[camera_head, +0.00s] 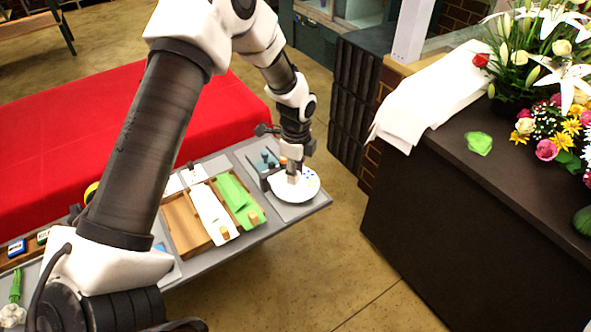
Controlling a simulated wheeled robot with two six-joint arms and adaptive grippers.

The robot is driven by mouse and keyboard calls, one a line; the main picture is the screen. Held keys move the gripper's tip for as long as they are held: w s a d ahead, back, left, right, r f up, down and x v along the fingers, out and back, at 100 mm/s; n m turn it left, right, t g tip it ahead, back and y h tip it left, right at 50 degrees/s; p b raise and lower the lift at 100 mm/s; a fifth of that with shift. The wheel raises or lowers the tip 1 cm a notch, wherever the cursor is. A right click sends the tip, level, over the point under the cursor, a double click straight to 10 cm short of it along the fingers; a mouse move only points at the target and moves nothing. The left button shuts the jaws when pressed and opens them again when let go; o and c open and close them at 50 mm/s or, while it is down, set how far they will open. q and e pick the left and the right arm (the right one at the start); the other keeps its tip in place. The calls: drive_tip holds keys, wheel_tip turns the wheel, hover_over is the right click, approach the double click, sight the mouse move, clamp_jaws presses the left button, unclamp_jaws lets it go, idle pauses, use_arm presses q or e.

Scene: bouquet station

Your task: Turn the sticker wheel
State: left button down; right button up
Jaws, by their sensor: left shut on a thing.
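The sticker wheel, a white disc with small blue marks (309,190), lies near the right end of the grey station table. My left gripper (294,176) points down over the disc and is shut on a part of the wheel. The gripped part is hidden by the fingers and too small to make out. My right gripper is not in view.
A wooden tray (183,226) with white and green sheets stands left of the wheel. Small dark and blue items (266,160) are just behind the wheel. A dark counter (450,190) with flowers and a white cloth (425,100) is at the right, across open floor.

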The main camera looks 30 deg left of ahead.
use_arm(q)
drive_tip(key=n+p, duration=0.1)
drive_tip(key=n, duration=0.2)
drive_tip(key=shift+s+n, duration=0.15)
drive_tip(key=shift+n, duration=0.25)
drive_tip(key=shift+f+n+p, duration=0.15)
drive_tip(key=shift+n+p, duration=0.65)
drive_tip(key=shift+n, duration=1.1)
drive_tip(key=c, duration=0.8)
unclamp_jaws()
drive_tip(key=shift+c, duration=0.2)
drive_tip(key=shift+r, duration=0.2)
